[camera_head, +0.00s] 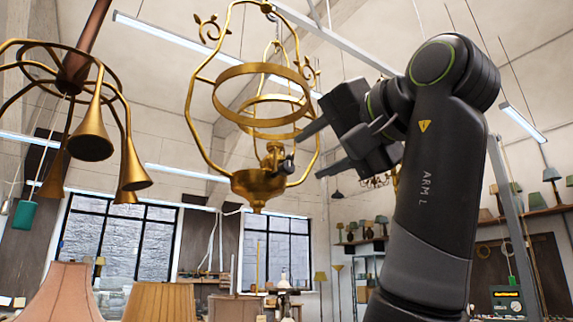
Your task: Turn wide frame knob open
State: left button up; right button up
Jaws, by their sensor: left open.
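The wide brass lamp frame (194,100) hangs in the middle of the head view, with curled ornaments at its top and rings across it. At its bottom is a brass bowl (258,184) with a small burner above it. A small dark knob (287,166) sits on the right side of the burner; which way it is turned cannot be told. My left gripper (308,156) is open and empty. It points left, its two fingers at the frame's right side, with the knob a little left of the fingertips. My right gripper is not in view.
Another brass lamp with several bell-shaped cups (90,132) hangs at the left. A green pull (25,214) hangs near it. Lampshades (160,302) stand along the bottom left. Shelves with lamps (540,210) line the right wall. Open air surrounds the wide frame's lower left.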

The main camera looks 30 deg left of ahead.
aim_at(290, 168)
pick_arm(q)
jog(key=p+x, duration=0.1)
jog(key=x, duration=0.7)
jog(key=shift+w+a+p, duration=0.15)
jog(key=shift+a+p, duration=0.2)
jog(key=shift+p, duration=0.05)
grip_shut()
